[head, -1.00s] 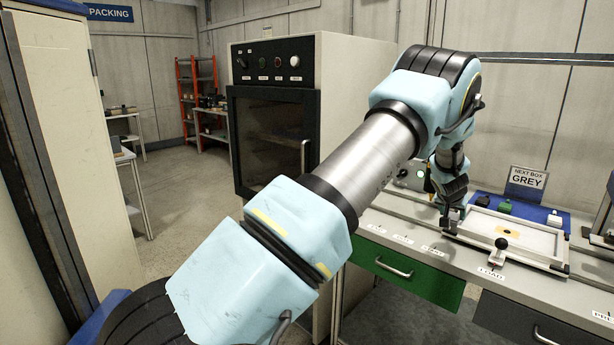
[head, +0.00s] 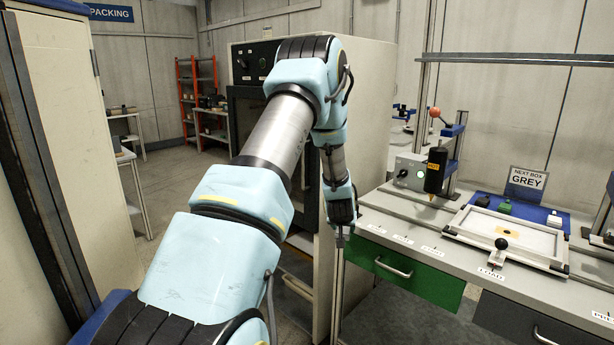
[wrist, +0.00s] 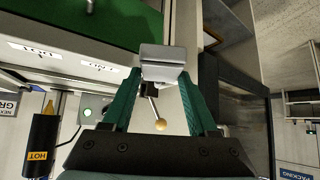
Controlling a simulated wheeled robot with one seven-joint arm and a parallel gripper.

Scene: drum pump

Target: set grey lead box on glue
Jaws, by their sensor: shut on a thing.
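My gripper (head: 341,236) hangs in front of the tall cabinet, left of the bench and apart from it. In the wrist view, its green fingers (wrist: 166,88) are shut on the grey lead box (wrist: 165,54), at the fingertips. A thin rod with a tan ball shows between the fingers; I cannot tell whether it belongs to the box. In the head view the held box is too small to make out. The glue (head: 509,232) is an amber patch on the pale plate inside a white-framed fixture (head: 468,238) on the bench.
A blue mat (head: 528,212) behind the fixture bears black, green and whitish blocks under a "NEXT BOX GREY" sign (head: 527,182). A black dispenser marked HOT (head: 436,170) stands left of the fixture. A black-knobbed handle (head: 501,244) rises at the fixture's front. The cabinet (head: 375,95) stands behind my arm.

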